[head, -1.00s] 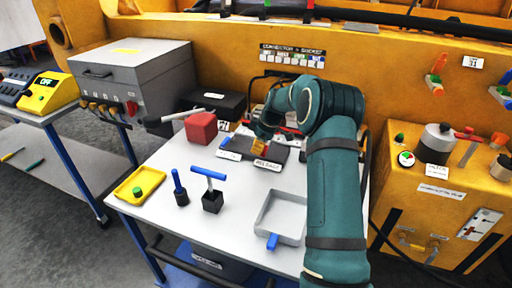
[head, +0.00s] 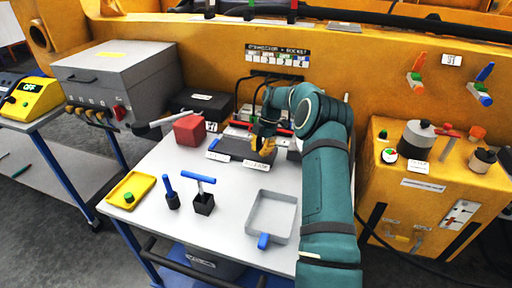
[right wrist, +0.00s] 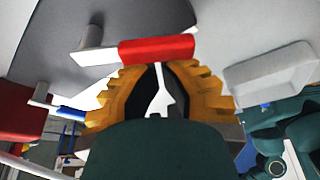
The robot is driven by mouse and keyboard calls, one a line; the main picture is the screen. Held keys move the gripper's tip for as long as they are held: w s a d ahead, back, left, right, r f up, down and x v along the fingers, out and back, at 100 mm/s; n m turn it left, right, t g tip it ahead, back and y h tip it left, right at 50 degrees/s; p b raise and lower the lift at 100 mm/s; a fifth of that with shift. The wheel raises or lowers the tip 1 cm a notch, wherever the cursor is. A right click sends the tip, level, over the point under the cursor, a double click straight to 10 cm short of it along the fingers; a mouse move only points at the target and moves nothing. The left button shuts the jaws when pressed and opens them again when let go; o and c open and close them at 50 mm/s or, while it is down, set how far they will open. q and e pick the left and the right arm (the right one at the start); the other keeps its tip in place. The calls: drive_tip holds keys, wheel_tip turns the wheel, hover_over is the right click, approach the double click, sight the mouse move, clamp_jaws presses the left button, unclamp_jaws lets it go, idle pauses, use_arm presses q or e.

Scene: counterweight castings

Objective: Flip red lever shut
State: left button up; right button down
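A red lever handle (right wrist: 157,48) with a pale end and a grey post shows in the right wrist view, just beyond my right fingertips. In the head view a red bar (head: 283,131) shows behind my right gripper (head: 264,143), partly hidden by it; I cannot tell whether it is the same lever. My right gripper (right wrist: 160,72) has its orange fingers apart, with a gap between them. The handle crosses in front of the tips; contact is unclear. It is low over the back of the table, by a dark grey plate (head: 232,147). My left gripper is out of view.
A red block (head: 189,131) with a pale bar stands left of the plate. A grey tray (head: 291,222), a blue T-handle (head: 199,177) and a yellow tray (head: 145,182) sit nearer the front. The yellow machine wall (head: 215,60) rises behind the table.

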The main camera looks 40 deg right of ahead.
drive_tip(key=shift+s+d+n, duration=0.1)
drive_tip(key=shift+d+n, duration=0.15)
drive_tip(key=shift+n, duration=0.25)
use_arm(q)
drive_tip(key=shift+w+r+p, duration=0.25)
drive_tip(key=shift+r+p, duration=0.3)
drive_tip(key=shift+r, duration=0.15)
use_arm(e)
drive_tip(key=shift+s+d, duration=0.2)
drive_tip(key=shift+d, duration=0.35)
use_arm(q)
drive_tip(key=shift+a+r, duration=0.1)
use_arm(e)
drive_tip(key=shift+d, duration=0.3)
